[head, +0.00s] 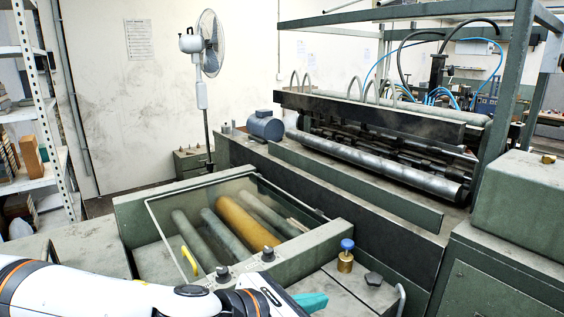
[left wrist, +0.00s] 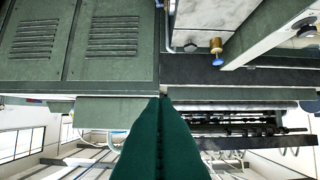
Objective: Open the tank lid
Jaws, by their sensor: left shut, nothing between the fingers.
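The tank lid (head: 163,218) is a clear panel lying over a green-framed tank (head: 150,197) in the head view. It looks closed. Several rollers show through it, one of them orange-brown. A yellow handle (head: 189,260) sits near its front left part. My left gripper (head: 314,302) is at the bottom of the head view, in front of the tank and right of the handle, apart from both. Its green fingers are shut and empty, and they fill the lower middle of the left wrist view (left wrist: 160,110). My right gripper is not in view.
Black knobs (head: 268,254) sit on the tank's front frame. A brass valve with a blue knob (head: 346,246) stands right of the tank; it also shows in the left wrist view (left wrist: 217,50). A roller machine (head: 390,165) stands behind. A shelf (head: 38,110) is at left.

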